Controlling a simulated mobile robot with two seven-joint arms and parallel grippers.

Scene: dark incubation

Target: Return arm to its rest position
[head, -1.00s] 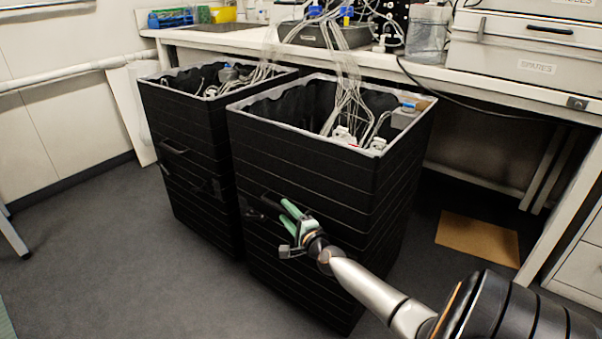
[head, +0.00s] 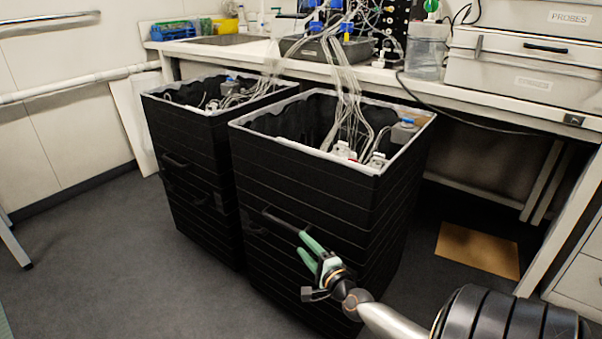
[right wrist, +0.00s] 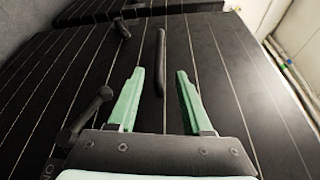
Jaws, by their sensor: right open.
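My right gripper (head: 306,250) is in front of the right black bin, close to the bar handle (head: 282,221) on the bin's front. It has green fingers. In the right wrist view the fingers of my right gripper (right wrist: 157,92) stand apart with nothing between their tips. The handle (right wrist: 161,65) lies just ahead of the gap between them, and I cannot tell whether anything touches. My right arm (head: 390,322) comes in from the lower right. My left gripper is not in view.
Two tall black ribbed bins, the right one (head: 330,200) and the left one (head: 195,160), stand before a bench (head: 400,78). Tubes (head: 345,85) run from the bench into them. Brown cardboard (head: 478,250) lies on the floor at right. Floor is clear at left.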

